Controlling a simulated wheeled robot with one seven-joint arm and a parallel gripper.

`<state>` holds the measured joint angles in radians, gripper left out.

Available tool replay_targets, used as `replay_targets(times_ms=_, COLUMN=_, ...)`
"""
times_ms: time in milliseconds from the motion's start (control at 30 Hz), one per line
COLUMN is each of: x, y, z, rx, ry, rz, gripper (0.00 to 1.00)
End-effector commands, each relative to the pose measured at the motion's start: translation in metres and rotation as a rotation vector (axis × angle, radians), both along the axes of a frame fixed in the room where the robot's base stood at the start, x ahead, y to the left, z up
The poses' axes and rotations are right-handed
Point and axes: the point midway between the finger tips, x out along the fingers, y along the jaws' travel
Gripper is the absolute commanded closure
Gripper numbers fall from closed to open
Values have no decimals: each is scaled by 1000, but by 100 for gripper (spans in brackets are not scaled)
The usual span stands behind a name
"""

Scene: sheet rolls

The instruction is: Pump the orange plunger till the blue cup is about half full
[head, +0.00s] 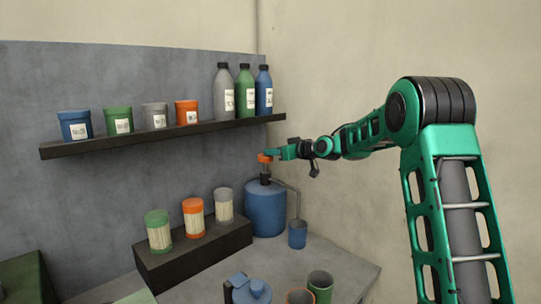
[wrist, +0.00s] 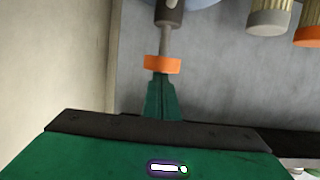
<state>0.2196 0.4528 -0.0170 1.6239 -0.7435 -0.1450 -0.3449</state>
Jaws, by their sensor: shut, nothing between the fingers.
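The orange plunger (head: 265,158) tops a dark stem on the blue pump container (head: 265,208) in the corner of the bench. The blue cup (head: 297,235) stands to its right, under the end of a thin grey spout tube (head: 297,203). The liquid level inside the cup cannot be made out. My gripper (head: 273,153) is shut and empty, its tips at the orange plunger's top in the head view. In the wrist view the closed green fingers (wrist: 161,97) meet the orange plunger (wrist: 163,65) end on; whether they press on it cannot be told.
A dark shelf (head: 170,137) with tubs and bottles runs along the wall above, left of my arm. A dark block (head: 193,255) holds several lidded jars left of the pump. A blue lidded pot (head: 251,290) and a green cup (head: 320,286) stand in front.

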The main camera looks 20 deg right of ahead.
Motion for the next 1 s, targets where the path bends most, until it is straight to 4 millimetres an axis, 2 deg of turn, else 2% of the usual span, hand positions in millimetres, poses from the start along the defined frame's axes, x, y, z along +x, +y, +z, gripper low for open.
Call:
replay_targets(times_ms=300, x=0, y=0, z=-46, rx=2, ry=6, rz=1, gripper=100)
replay_targets(times_ms=367, x=0, y=0, z=-48, rx=0, ry=5, rz=0, gripper=100)
replay_targets(times_ms=767, x=-1, y=0, z=-47, rx=-1, ry=11, rz=1, gripper=100)
replay_targets(times_ms=1000, x=1, y=2, z=-11, rx=0, ry=-1, rz=2, gripper=100)
